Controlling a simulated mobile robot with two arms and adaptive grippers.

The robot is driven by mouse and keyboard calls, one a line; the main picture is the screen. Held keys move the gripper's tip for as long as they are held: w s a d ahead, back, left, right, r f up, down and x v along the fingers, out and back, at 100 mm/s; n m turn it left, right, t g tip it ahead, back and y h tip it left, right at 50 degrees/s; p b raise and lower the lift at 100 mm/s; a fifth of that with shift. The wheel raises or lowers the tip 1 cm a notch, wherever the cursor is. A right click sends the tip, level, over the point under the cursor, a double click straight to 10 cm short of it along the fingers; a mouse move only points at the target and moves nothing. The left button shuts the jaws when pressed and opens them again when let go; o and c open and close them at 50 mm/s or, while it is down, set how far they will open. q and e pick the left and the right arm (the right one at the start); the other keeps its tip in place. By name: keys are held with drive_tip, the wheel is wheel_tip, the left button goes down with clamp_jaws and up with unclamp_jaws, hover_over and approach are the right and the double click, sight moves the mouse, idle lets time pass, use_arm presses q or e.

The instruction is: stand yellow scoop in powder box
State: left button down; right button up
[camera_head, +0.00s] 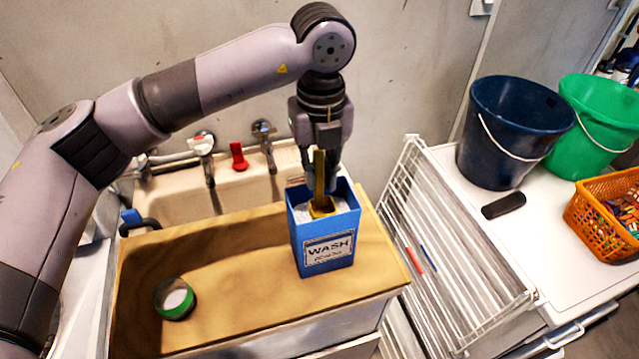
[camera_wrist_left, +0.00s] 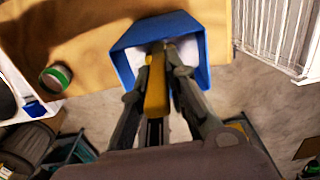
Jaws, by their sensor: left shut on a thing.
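The blue powder box (camera_head: 325,236), labelled WASH, stands upright on the wooden counter with its top open and white powder inside. The yellow scoop (camera_head: 319,178) is upright, its lower end inside the box and its handle rising above the rim. My left gripper (camera_head: 320,185) points down over the box and is shut on the scoop's handle. In the left wrist view, the yellow scoop (camera_wrist_left: 156,92) lies between the fingers, with the blue box (camera_wrist_left: 122,62) around its far end. Whether the scoop touches the powder is hard to tell. My right gripper is not in view.
A sink (camera_head: 235,195) with taps is behind. A white drying rack (camera_head: 450,245) stands right of the counter. Dark blue (camera_head: 505,130) and green buckets (camera_head: 597,125) and an orange basket (camera_head: 590,225) are farther right.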

sight(319, 208)
use_arm(q)
wheel_tip(319, 208, down, 4)
drive_tip(key=shift+r+p, duration=0.2)
drive_tip(key=shift+p, duration=0.3)
drive_tip(key=shift+f, duration=0.2)
drive_tip(key=shift+f+b, duration=0.2)
drive_tip(key=shift+b, duration=0.15)
drive_tip(key=c, duration=1.6)
unclamp_jaws()
drive_tip(key=shift+r, duration=0.1)
drive_tip(key=shift+r+p, duration=0.2)
drive_tip(key=shift+p, duration=0.15)
drive_tip(key=shift+r, duration=0.25)
wheel_tip(319, 208, up, 11)
drive_tip(key=b, duration=0.3)
drive_tip(key=shift+r, duration=0.2)
